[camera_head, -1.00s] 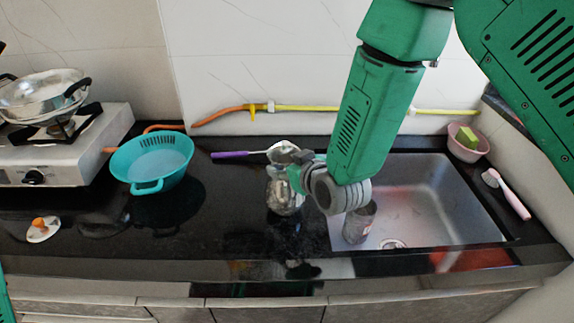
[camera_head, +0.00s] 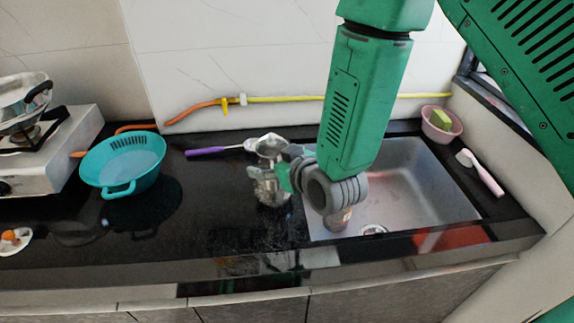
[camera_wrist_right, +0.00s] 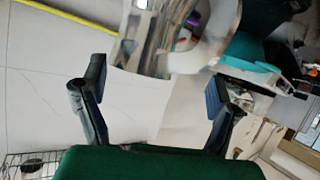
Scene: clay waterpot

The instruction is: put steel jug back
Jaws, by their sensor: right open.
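The shiny steel jug (camera_head: 268,190) stands on the black counter just left of the sink in the head view. My right gripper (camera_head: 284,178) is at the jug's right side, and its fingers overlap the jug there. In the right wrist view, my right gripper (camera_wrist_right: 156,86) is open with its two dark fingers wide apart. The blurred steel jug (camera_wrist_right: 165,35) fills the top middle of that view, beyond the fingertips. I cannot tell whether a finger touches it. My left gripper is not in view.
The sink (camera_head: 405,190) holds a can (camera_head: 338,220), partly hidden by my wrist. A turquoise colander (camera_head: 122,165) and a purple-handled utensil (camera_head: 205,151) lie left of the jug. A pink basin (camera_head: 441,125) and pink brush (camera_head: 484,175) lie right. The stove (camera_head: 55,150) is far left.

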